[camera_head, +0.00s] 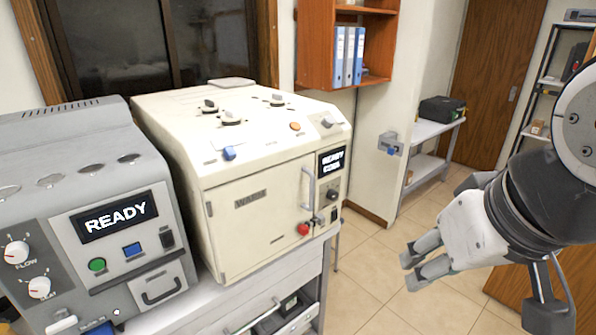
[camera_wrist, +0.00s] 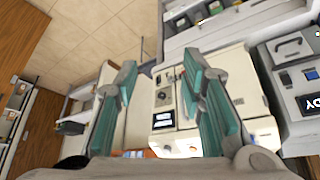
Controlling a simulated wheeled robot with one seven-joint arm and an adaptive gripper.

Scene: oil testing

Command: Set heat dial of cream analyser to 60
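The cream analyser (camera_head: 235,165) stands at the middle of the head view with its door closed.
A grey machine (camera_head: 95,180) stands left of the cream analyser; its screen reads READY and it has two red-and-white dials. An orange shelf with binders (camera_head: 349,55) hangs behind. A side table (camera_head: 430,129) holds a dark case. The tiled floor (camera_head: 385,240) between is clear.

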